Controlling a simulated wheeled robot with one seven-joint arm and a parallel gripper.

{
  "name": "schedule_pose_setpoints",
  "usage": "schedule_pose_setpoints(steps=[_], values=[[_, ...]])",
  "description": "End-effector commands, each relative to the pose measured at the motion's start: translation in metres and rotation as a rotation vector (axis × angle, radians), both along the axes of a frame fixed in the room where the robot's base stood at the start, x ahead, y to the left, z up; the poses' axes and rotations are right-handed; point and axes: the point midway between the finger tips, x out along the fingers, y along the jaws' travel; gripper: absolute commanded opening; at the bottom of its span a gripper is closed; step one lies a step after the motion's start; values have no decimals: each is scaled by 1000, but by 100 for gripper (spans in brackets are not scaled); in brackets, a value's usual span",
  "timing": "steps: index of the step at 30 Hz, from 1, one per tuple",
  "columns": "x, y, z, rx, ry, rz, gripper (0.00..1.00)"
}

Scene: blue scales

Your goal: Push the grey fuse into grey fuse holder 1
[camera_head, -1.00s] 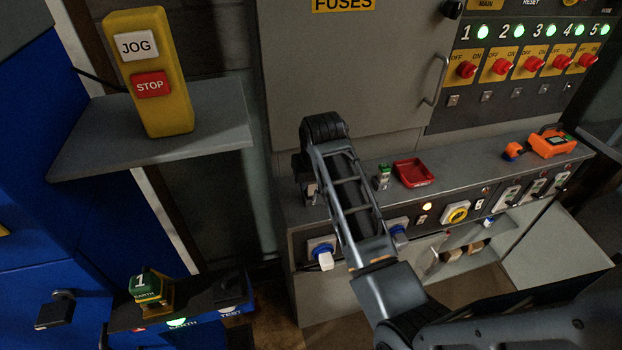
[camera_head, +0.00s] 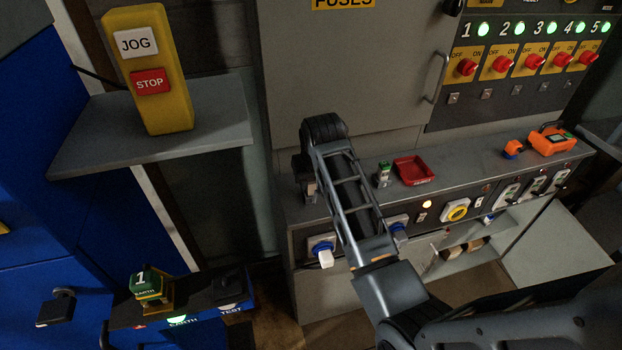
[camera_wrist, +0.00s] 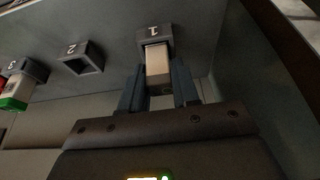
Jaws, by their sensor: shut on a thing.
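In the wrist view, grey fuse holder 1 (camera_wrist: 154,36) is a square grey socket marked 1. The grey fuse (camera_wrist: 158,68), a pale block, stands between my two fingers with its far end at the mouth of holder 1. How deep it sits in the holder cannot be told. My gripper (camera_wrist: 158,85) is shut on the fuse, in line with the holder.
Holder 2 (camera_wrist: 80,57) beside holder 1 is empty. Holder 3 (camera_wrist: 33,68) has a green-ended fuse (camera_wrist: 14,98) at it. A red tray (camera_head: 414,183) and a small green-topped fuse (camera_head: 383,175) rest on the ledge. A grey shelf (camera_head: 220,125) juts out at left.

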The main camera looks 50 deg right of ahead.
Motion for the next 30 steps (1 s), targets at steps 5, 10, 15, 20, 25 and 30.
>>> schedule_pose_setpoints(steps=[5, 10, 15, 20, 25, 30], values=[[0, 0, -4, 0, 0, 0, 0], [0, 0, -4, 0, 0, 0, 41], [0, 0, -4, 0, 0, 0, 57], [0, 0, -4, 0, 0, 0, 60], [-1, 1, -1, -1, -1, 0, 60], [-7, 5, 18, -2, -3, 0, 60]])
